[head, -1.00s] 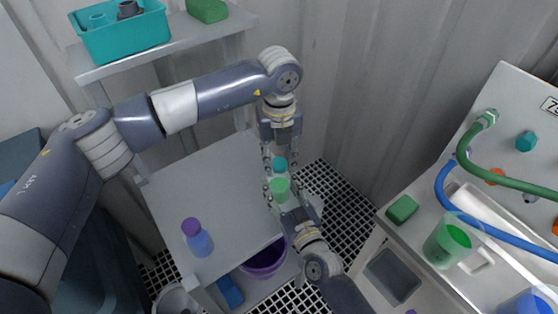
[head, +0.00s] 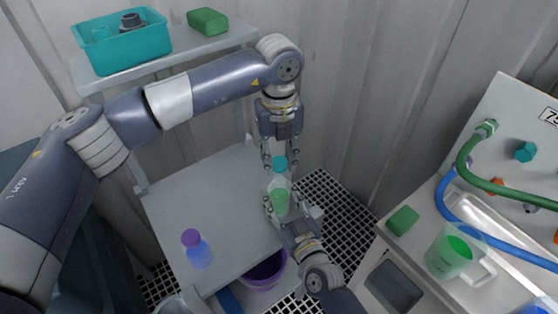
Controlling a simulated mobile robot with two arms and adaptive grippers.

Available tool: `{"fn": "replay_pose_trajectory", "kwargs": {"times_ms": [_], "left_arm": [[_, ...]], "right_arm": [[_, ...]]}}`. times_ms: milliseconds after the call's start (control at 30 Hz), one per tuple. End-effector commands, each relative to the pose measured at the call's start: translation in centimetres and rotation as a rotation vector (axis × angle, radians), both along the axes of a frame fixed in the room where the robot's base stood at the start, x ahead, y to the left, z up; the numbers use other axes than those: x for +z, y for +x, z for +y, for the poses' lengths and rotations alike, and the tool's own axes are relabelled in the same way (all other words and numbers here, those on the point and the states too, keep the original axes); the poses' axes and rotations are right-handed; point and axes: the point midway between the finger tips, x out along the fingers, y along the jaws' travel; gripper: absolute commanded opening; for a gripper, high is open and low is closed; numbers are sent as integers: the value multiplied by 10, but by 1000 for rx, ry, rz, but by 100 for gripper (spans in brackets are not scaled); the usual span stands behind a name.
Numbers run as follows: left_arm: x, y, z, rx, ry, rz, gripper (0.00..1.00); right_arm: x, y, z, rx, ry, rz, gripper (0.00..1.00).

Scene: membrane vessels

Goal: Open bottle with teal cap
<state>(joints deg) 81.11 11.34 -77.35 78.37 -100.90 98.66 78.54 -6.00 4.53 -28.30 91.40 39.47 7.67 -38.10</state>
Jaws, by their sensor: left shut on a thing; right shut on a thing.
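The bottle (head: 279,199) has clear walls and green liquid. It stands roughly upright in the air beside the grey shelf's right edge. My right gripper (head: 282,208) is shut on its body from below. The teal cap (head: 280,164) is directly above the bottle, between the fingers of my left gripper (head: 280,167), which points down and is shut on it. The pale upper part of the bottle shows between cap and green liquid. The view is too small to tell whether cap and neck still touch.
A purple-capped bottle (head: 197,250) stands on the grey shelf (head: 190,200). A teal basket (head: 125,52) and green sponge (head: 207,21) sit on the upper shelf. At right are another green sponge (head: 403,220), a jug (head: 452,252) and hoses (head: 500,190). A purple bucket (head: 264,272) is below.

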Motion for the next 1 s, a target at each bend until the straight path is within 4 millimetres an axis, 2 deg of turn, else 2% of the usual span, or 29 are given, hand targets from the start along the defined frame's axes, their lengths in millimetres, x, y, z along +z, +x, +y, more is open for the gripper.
{"fn": "replay_pose_trajectory", "kwargs": {"times_ms": [33,67,133,567,667,1000], "left_arm": [[0,0,0,0,0,0,2],[0,0,0,0,0,0,2],[0,0,0,0,0,0,2],[0,0,0,0,0,0,2],[-1,0,0,0,0,0,2],[0,0,0,0,0,0,1]], "right_arm": [[-1,0,0,1,-1,2,0],[-1,0,0,1,-1,2,52],[-1,0,0,0,-1,2,68],[-1,-5,-2,0,-1,2,69],[-2,-16,-8,0,0,3,69],[-2,-81,-35,1,-2,5,69]]}}
